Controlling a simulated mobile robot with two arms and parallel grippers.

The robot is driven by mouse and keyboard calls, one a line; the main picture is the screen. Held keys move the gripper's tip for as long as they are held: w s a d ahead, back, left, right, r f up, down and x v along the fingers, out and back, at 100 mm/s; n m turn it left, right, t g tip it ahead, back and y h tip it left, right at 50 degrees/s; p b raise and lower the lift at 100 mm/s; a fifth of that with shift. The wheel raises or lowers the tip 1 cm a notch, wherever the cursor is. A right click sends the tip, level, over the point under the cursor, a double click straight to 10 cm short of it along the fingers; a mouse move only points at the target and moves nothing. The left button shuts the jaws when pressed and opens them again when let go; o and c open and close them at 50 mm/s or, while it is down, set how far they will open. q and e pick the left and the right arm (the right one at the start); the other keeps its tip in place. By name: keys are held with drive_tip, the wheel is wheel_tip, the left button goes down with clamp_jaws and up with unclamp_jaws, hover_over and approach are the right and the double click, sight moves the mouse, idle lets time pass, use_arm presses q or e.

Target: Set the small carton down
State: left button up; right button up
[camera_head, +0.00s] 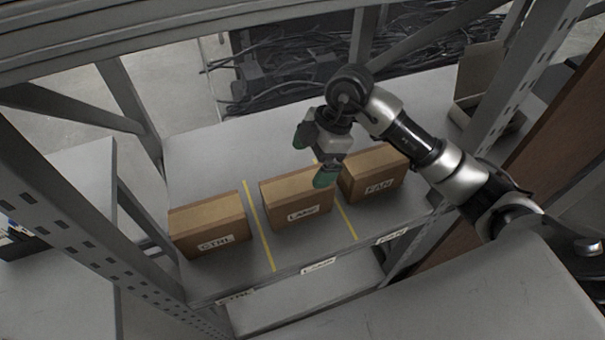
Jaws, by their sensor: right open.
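Three small cartons stand in a row on a grey shelf (205,157). The left carton (209,224) is labelled CTRL, the middle carton (297,199) has a label that looks like LAMP, and the right carton (374,175) is labelled FAN. My right gripper (312,160), with green fingertips, is open just above and behind the middle carton. One fingertip overlaps the right end of that carton in the picture; I cannot tell whether it touches. My left gripper is not in view.
Yellow lines (260,226) divide the shelf into sections, with labels on its front edge. Metal rack posts (128,103) stand at both sides. An open box (485,92) sits at the back right. The shelf's back left is clear.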

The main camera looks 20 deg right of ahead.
drive_tip(key=shift+v, duration=1.4)
